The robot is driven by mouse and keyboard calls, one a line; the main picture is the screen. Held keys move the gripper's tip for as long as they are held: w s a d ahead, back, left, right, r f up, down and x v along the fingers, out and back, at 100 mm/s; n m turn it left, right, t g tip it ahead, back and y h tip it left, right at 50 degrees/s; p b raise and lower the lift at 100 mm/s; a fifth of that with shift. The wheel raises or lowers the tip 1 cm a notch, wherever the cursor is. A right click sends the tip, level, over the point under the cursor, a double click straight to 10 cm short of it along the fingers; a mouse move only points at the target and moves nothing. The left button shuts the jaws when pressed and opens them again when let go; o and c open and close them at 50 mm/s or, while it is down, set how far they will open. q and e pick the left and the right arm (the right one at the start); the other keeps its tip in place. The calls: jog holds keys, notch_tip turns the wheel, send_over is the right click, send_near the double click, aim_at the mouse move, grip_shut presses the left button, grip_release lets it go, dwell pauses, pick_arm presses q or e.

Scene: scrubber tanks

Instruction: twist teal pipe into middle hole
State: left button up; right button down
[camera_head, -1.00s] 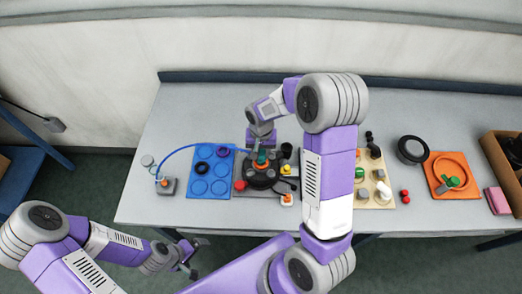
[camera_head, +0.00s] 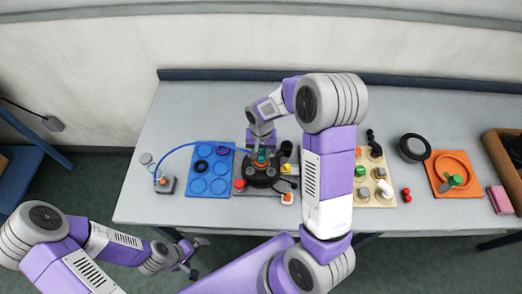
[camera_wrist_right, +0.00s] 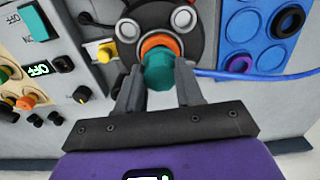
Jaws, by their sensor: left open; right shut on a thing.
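The teal pipe (camera_wrist_right: 160,72) is between the fingers of my right gripper (camera_wrist_right: 159,84), which is shut on it. It also shows as a small teal patch in the head view (camera_head: 262,155). Its far end meets an orange ring (camera_wrist_right: 160,42) on the round black tank top (camera_head: 260,174). The middle hole is hidden behind the pipe, so I cannot tell how deep it sits. My right gripper (camera_head: 263,145) is over the tank in the head view. My left gripper (camera_head: 192,258) is open and empty, off the table's front edge at lower left.
A blue tray (camera_head: 210,180) with round recesses and rings lies left of the tank. A blue hose (camera_head: 180,149) runs to a small grey box (camera_head: 166,185). A beige board (camera_head: 375,192) with knobs and an orange plate (camera_head: 453,172) lie to the right.

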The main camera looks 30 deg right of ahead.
jog(key=shift+f+b, duration=0.45)
jog(key=shift+f, duration=0.1)
dwell(0.9)
grip_release()
dwell(0.6)
jog(key=shift+r, duration=0.15)
dwell(0.3)
jog(key=shift+r+p, duration=2.55)
jog(key=shift+r, duration=0.9)
